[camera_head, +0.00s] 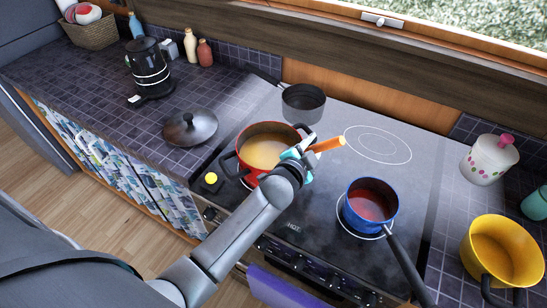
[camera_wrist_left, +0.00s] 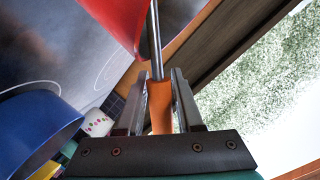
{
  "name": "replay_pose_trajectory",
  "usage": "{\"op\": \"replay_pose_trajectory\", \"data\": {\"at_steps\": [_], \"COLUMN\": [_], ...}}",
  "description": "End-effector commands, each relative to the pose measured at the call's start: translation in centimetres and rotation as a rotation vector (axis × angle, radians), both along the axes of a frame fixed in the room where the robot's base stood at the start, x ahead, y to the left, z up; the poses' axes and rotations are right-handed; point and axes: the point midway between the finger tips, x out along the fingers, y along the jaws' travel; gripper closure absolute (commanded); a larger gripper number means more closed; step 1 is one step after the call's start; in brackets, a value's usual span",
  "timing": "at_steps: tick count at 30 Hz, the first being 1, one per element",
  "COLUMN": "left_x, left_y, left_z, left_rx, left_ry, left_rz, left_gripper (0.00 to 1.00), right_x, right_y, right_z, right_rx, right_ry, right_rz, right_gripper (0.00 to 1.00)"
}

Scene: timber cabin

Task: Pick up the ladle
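The ladle has an orange handle (camera_head: 328,144) and a metal shaft. Its lower end is hidden in the red pot (camera_head: 242,144) of yellowish soup on the stove. My left gripper (camera_head: 302,149) is at the pot's right rim, at the handle. In the left wrist view the orange handle (camera_wrist_left: 160,105) lies between the two fingers (camera_wrist_left: 160,88). The metal shaft runs up from it beside the red pot's wall (camera_wrist_left: 115,18). The fingertips are very close to the handle; whether they press on it I cannot tell. My right gripper is not in view.
A blue saucepan (camera_head: 371,218) with red contents stands right of the gripper, its handle toward the front. A dark pan (camera_head: 303,103) stands behind the red pot. A lid (camera_head: 190,127) lies on the left counter. A yellow pot (camera_head: 497,262) is at the right. The back-right burner (camera_head: 378,145) is free.

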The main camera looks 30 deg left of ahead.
Motion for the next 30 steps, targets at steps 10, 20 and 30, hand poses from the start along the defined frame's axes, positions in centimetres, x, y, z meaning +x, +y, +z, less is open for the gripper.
{"op": "replay_pose_trajectory", "data": {"at_steps": [10, 20, 30], "left_x": [-0.03, 0.00, 0.02], "left_y": [0.01, 0.01, 0.01], "left_z": [-0.03, 0.04, 0.50], "left_rx": [0.000, 0.002, 0.002], "left_ry": [0.000, -0.001, -0.002], "left_rz": [0.000, -0.001, -0.001], "left_gripper": [1.00, 1.00, 1.00], "right_x": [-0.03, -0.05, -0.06], "right_y": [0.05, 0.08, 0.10], "right_z": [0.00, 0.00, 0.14], "right_rx": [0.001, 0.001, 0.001], "right_ry": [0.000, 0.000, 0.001], "right_rz": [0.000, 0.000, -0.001], "right_gripper": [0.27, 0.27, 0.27]}}
